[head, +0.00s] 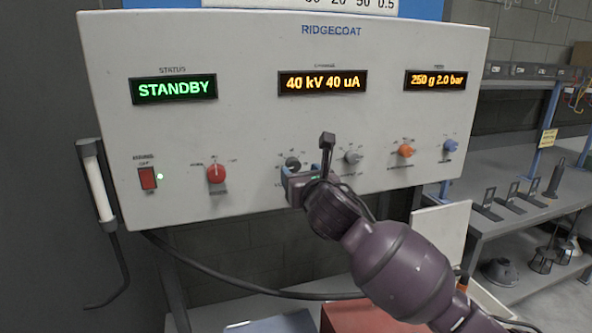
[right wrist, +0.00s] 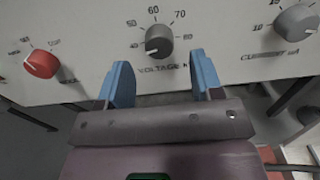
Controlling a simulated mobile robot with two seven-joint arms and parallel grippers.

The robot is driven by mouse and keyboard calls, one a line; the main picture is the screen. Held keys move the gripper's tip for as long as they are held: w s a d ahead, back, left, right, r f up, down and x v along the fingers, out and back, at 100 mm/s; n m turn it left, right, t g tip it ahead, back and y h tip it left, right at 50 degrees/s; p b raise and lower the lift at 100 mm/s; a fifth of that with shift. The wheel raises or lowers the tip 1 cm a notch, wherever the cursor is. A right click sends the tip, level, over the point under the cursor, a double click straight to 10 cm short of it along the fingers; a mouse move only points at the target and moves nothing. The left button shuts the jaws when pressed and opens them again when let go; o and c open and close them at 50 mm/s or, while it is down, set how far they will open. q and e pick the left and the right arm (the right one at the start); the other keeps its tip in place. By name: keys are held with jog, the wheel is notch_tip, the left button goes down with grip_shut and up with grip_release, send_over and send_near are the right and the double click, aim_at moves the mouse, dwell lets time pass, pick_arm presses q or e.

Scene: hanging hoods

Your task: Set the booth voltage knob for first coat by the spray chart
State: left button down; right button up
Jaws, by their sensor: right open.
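The voltage knob (right wrist: 158,40) is dark grey and round, labelled VOLTAGE kV, with marks 40, 50, 60 and 70 around it. Its white pointer line lies at the lower left, near 40. In the head view the knob (head: 293,163) shows just above my right gripper (head: 306,172). In the right wrist view my right gripper (right wrist: 162,70) is open, its blue fingers below and to either side of the knob, with nothing between them. The middle display (head: 322,82) reads 40 kV 40 uA. Only the bottom edge of a chart (head: 340,3) shows above the panel. My left gripper is not in view.
A red knob (head: 216,173) is left of the voltage knob; the grey current knob (head: 353,157), an orange knob (head: 405,150) and a blue knob (head: 450,146) are right. The status display (head: 173,89) reads STANDBY. A red switch (head: 147,178) sits at lower left.

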aim_at(295, 168)
jog(key=shift+x, duration=1.8)
